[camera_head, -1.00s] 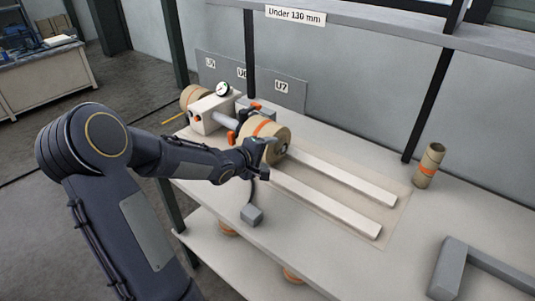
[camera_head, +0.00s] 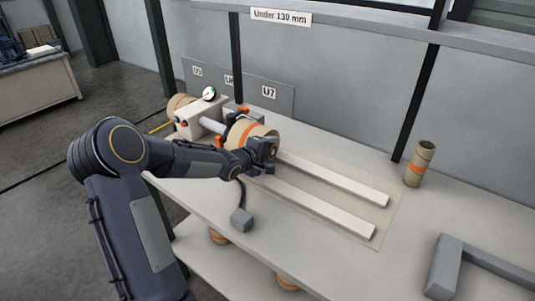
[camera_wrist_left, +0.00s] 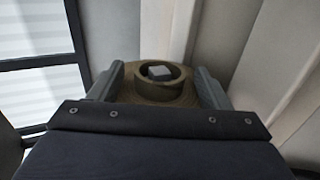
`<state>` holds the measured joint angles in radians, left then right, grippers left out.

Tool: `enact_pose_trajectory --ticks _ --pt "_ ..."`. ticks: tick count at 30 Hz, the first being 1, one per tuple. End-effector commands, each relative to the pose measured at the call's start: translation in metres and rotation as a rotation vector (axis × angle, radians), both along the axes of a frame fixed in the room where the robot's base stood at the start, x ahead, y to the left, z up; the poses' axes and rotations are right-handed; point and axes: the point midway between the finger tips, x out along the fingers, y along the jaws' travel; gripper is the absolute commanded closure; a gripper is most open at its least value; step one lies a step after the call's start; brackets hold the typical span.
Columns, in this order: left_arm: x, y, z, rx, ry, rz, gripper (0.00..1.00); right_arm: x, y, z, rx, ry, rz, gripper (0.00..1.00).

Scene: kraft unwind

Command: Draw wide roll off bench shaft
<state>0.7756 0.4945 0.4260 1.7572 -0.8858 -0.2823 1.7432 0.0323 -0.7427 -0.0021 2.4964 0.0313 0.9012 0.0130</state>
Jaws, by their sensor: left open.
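The wide kraft roll (camera_head: 247,130) with an orange band sits on the bench shaft (camera_head: 211,125), which comes out of a pale block (camera_head: 203,112) with a dial gauge. My left gripper (camera_head: 270,147) is at the roll's near end face. In the left wrist view the open jaws (camera_wrist_left: 160,85) stand on either side of the roll's core (camera_wrist_left: 160,80), with a grey square shaft end inside it. The roll's end face (camera_wrist_left: 150,68) shows behind the core. Whether the fingers touch it I cannot tell. My right gripper is not in view.
Two pale rails (camera_head: 335,178) run along the bench from below the roll toward the right. A small banded roll (camera_head: 420,163) stands upright at the right. A grey angled bracket (camera_head: 446,268) lies at the front right. A grey box on a cable (camera_head: 242,219) hangs at the bench's front edge.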

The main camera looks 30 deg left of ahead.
Motion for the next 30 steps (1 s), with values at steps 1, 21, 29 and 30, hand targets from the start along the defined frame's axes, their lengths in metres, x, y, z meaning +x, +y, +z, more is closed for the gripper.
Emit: enact_pose_trajectory --ticks 1,21,29,30 --pt "-0.0002 0.0 0.0001 0.0 0.0 0.0 0.33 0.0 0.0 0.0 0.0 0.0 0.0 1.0" --pt "-0.0004 0.0 0.0 0.0 0.0 0.0 0.61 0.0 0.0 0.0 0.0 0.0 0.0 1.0" --pt "-0.0004 -0.0001 -0.0003 0.0 0.001 0.0 0.87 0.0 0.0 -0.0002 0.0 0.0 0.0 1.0" --pt "-0.0005 -0.0005 -0.0005 0.001 0.001 0.0 0.87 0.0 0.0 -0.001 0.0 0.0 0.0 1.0"
